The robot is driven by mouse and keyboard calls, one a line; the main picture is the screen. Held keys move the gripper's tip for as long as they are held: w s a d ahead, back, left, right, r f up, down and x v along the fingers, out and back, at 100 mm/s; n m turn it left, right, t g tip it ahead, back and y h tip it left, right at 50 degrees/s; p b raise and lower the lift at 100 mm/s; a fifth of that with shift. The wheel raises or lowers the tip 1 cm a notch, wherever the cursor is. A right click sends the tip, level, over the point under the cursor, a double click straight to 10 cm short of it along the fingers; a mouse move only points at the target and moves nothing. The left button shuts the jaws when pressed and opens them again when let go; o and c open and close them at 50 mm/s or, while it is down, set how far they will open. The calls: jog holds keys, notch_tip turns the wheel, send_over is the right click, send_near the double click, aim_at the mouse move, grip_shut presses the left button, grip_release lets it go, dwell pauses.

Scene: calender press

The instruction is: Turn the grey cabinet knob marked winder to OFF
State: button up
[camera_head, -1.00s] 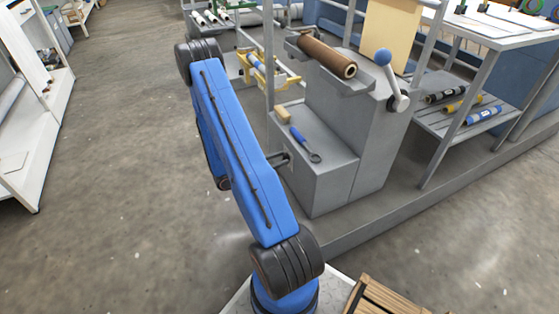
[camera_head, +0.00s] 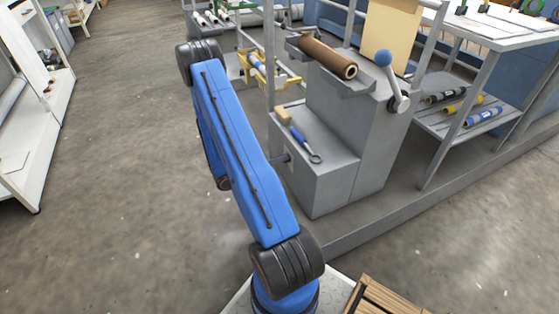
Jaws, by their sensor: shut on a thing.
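The grey cabinet (camera_head: 320,185) stands at the middle right, with a low front box and a taller block behind. On its left face a small grey knob (camera_head: 287,157) shows just past the edge of my blue arm. Its marking and the way it points cannot be read. My gripper (camera_head: 278,159) is mostly hidden behind my arm link; only a small dark part shows, at the knob. It is shut on the knob.
A blue-handled tool (camera_head: 300,138) and a tan block (camera_head: 283,114) lie on the cabinet's low top. A brown roll (camera_head: 328,56) and a blue-balled lever (camera_head: 390,75) are above. A white shelf (camera_head: 40,130) stands left. The floor between is clear.

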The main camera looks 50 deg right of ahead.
jog(key=shift+n, duration=0.6)
jog(key=o, duration=1)
jog(key=v, duration=1.7)
jog(key=shift+w+a, duration=0.1)
jog(key=shift+a, duration=0.1)
